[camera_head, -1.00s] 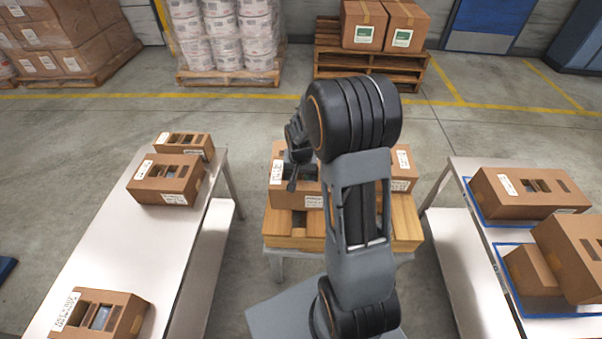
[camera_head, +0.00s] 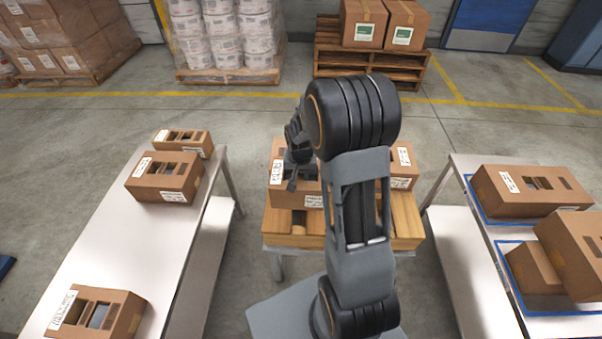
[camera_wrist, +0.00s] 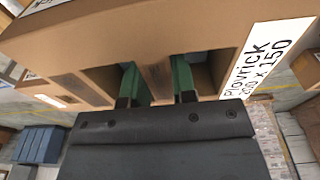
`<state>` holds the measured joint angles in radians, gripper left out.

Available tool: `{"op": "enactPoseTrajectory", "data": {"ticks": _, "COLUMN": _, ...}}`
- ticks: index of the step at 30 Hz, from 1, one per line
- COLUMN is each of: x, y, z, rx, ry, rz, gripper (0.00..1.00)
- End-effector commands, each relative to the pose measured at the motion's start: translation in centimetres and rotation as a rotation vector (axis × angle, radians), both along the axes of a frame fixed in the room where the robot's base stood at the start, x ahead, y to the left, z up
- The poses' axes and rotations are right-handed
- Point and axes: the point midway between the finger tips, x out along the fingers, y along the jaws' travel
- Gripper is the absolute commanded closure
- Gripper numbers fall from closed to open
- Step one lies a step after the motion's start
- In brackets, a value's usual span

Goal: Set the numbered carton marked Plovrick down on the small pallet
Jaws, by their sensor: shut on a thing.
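The Plovrick carton (camera_wrist: 130,35) is brown, with its name on a white label (camera_wrist: 262,60) in the wrist view. My gripper (camera_wrist: 157,86) is shut on it: the two green fingers reach into two openings and pinch the cardboard strip between them. In the head view the carton (camera_head: 311,188) is at the left part of the small wooden pallet (camera_head: 290,238), partly behind my arm. It looks level. I cannot tell whether its underside touches the pallet. My gripper (camera_head: 291,184) is at its top.
Another carton (camera_head: 404,168) stands on the pallet's right side, partly hidden by my arm. A left table (camera_head: 120,245) holds several cartons. A right table (camera_head: 465,260) holds cartons on blue-edged areas. Open floor lies between the tables and pallet stand.

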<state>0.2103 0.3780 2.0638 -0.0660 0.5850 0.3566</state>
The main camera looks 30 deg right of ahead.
Motion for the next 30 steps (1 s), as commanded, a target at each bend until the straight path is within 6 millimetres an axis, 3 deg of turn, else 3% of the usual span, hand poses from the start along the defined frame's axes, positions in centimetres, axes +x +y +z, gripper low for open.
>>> {"op": "enactPoseTrajectory", "data": {"ticks": 30, "x": 0.0, "y": 0.0, "z": -6.9, "rx": 0.0, "ry": 0.0, "rz": 0.0, "gripper": 1.0}}
